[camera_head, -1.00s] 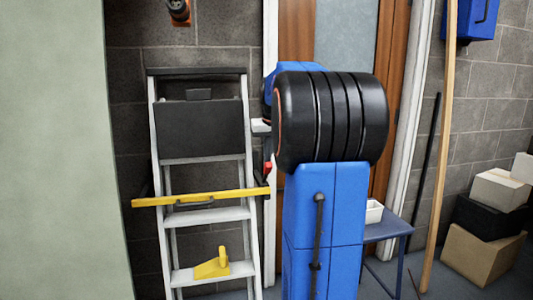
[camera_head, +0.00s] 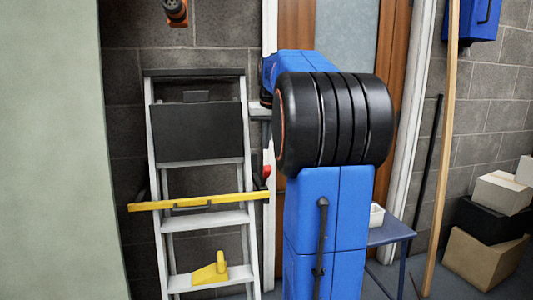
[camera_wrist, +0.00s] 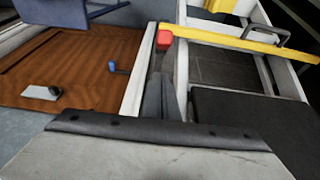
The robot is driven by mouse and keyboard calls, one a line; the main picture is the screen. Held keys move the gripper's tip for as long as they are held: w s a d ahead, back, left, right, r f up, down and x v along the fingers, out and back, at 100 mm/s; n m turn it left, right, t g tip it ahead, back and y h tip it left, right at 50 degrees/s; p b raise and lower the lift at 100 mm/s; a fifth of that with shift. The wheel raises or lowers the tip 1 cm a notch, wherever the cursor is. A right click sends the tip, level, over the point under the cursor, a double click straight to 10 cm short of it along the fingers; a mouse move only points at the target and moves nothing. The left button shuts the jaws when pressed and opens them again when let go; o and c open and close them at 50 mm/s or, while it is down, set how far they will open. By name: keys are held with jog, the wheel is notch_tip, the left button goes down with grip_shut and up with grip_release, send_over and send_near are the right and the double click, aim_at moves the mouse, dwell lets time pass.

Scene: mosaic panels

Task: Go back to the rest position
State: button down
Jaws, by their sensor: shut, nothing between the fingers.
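My gripper (camera_wrist: 163,85) shows in the wrist view as dark, narrow fingers, shut and empty. Nothing sits between the fingers. In the head view my blue arm with its black ribbed joint stands in the middle and hides most of the wrist and the gripper. A grey part of my wrist shows at the left of the arm, by the white door frame. In the wrist view, a red piece (camera_wrist: 164,40) shows just past the fingers, close to the end of a yellow bar (camera_wrist: 225,40); I cannot tell whether the fingers touch it.
A ladder (camera_head: 245,150) stands left of my arm, with the yellow bar (camera_head: 195,202) across it and a yellow tool (camera_head: 211,272) on a lower step. A wooden door (camera_wrist: 75,65) is behind my arm. A small table (camera_head: 390,233), a leaning plank (camera_head: 441,150) and boxes (camera_head: 480,258) are at right.

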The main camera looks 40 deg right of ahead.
jog(key=v, duration=0.5)
jog(key=shift+s+a+r, duration=0.15)
jog(key=shift+s+r, duration=0.15)
jog(key=shift+s, duration=0.05)
jog(key=shift+a, duration=0.1)
jog(key=s+a+f+n, duration=0.1)
jog(key=s+a+f, duration=0.2)
jog(key=a, duration=0.4)
jog(key=s+a+f+n, duration=0.15)
jog(key=a+f, duration=0.25)
jog(key=a, duration=0.4)
jog(key=s+a+f+n, duration=0.1)
jog(key=s+a+f, duration=0.2)
jog(key=a, duration=0.4)
jog(key=s+a+f+n+y, duration=0.1)
jog(key=s+a+f, duration=0.6)
jog(key=s+f, duration=0.1)
jog(key=s+a+f+n+t+y, duration=0.1)
jog(key=s+a+f, duration=0.5)
jog(key=f, duration=0.5)
jog(key=shift+s+a+f+n, duration=0.3)
jog(key=shift+s+a+n, duration=0.05)
jog(key=shift+s, duration=0.85)
